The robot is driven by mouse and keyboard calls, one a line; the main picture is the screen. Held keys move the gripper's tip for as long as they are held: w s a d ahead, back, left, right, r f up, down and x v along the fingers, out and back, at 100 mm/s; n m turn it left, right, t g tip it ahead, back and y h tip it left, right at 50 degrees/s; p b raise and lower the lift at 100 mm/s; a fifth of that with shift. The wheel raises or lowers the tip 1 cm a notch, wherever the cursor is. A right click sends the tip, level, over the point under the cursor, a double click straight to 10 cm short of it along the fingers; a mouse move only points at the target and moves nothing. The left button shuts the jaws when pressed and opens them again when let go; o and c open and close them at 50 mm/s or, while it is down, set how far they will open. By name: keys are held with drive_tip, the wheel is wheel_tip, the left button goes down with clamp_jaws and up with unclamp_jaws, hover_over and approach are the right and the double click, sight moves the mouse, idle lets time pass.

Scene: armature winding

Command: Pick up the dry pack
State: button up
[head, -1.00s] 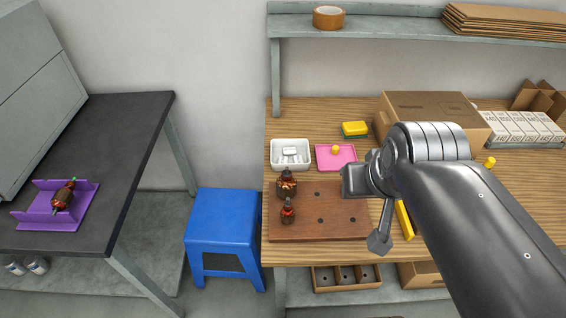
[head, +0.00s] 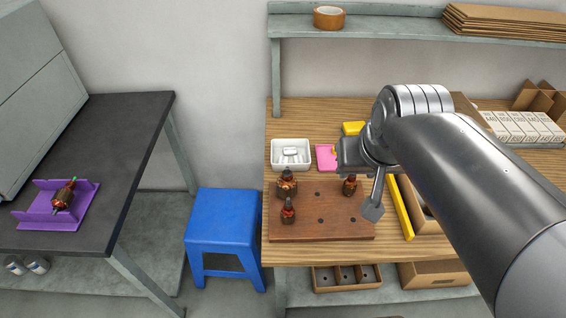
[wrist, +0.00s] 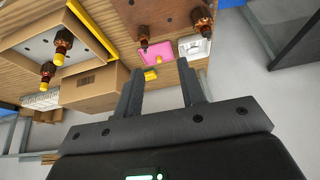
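A small white packet (head: 290,151), which looks like the dry pack, lies in a white tray (head: 274,160) at the back left of the wooden bench. In the wrist view the white tray (wrist: 193,48) is near the top, past the right finger; the packet is too small there to make out surely. My gripper (wrist: 160,67) is open, with nothing between its two fingers. The gripper is apart from the packet.
A wooden board (head: 335,222) with upright armatures stands in front. A yellow sponge (head: 352,128) and a cardboard box (wrist: 90,90) are nearby. A shelf (head: 400,28) hangs above.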

drive_tip(key=w+a+g, duration=0.2)
drive_tip(key=w+a, duration=0.1)
drive_tip(key=w, duration=1)
drive_tip(key=m+g, duration=0.1)
drive_tip(key=g, duration=0.2)
hover_over(284, 157)
wheel_tip(284, 157, down, 19)
drive_tip(key=f, duration=0.4)
drive_tip(key=shift+w+a+f, duration=0.15)
drive_tip(key=shift+w+a, duration=0.05)
drive_tip(key=shift+w, duration=0.05)
drive_tip(key=f, duration=0.6)
drive_tip(key=shift+s+d+f, duration=0.1)
drive_tip(key=shift+s+f, duration=0.1)
drive_tip(key=c, duration=0.6)
